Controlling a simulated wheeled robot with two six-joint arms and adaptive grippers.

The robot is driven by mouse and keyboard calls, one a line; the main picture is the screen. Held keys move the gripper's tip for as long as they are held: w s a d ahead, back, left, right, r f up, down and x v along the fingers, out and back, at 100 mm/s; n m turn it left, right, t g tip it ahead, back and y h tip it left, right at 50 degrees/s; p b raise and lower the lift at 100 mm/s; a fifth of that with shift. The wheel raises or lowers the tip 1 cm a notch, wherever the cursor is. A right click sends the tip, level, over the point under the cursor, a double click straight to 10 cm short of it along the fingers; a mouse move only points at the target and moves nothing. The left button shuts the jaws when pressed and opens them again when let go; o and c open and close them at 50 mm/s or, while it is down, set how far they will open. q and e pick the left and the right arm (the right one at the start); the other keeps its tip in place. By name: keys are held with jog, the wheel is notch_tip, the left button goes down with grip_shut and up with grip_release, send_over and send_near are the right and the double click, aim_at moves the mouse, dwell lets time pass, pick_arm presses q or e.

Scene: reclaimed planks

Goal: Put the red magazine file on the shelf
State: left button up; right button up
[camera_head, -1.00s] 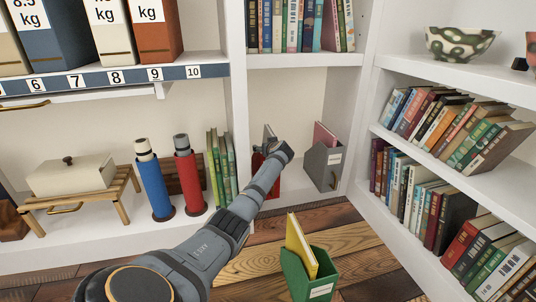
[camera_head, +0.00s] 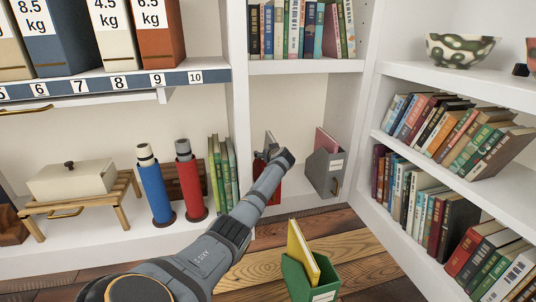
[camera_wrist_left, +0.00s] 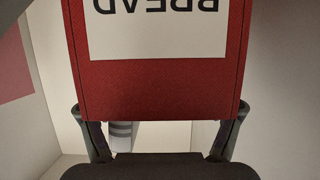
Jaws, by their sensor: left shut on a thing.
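The red magazine file (camera_head: 277,188) is inside the low shelf bay, left of a grey magazine file, mostly hidden behind my left arm. Something grey pokes up from its top. In the left wrist view the red file (camera_wrist_left: 155,90) fills the upper middle, with a white label reading BREAD upside down. My left gripper (camera_head: 268,156) is shut on the red file, with a finger at each side of it in the wrist view (camera_wrist_left: 158,138). I cannot tell whether the file's base touches the shelf board (camera_head: 300,199). My right gripper is out of view.
The grey magazine file (camera_head: 322,172) stands close on the right. An upright divider (camera_head: 240,125), green books (camera_head: 222,170) and red and blue bottles (camera_head: 188,182) are on the left. A green file (camera_head: 312,283) with a yellow book stands on the wooden floor in front.

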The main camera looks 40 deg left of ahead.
pick_arm(q)
jog(key=o, duration=1.7)
jog(key=shift+o, duration=0.3)
jog(key=v, duration=1.2)
jog(key=shift+d, duration=0.1)
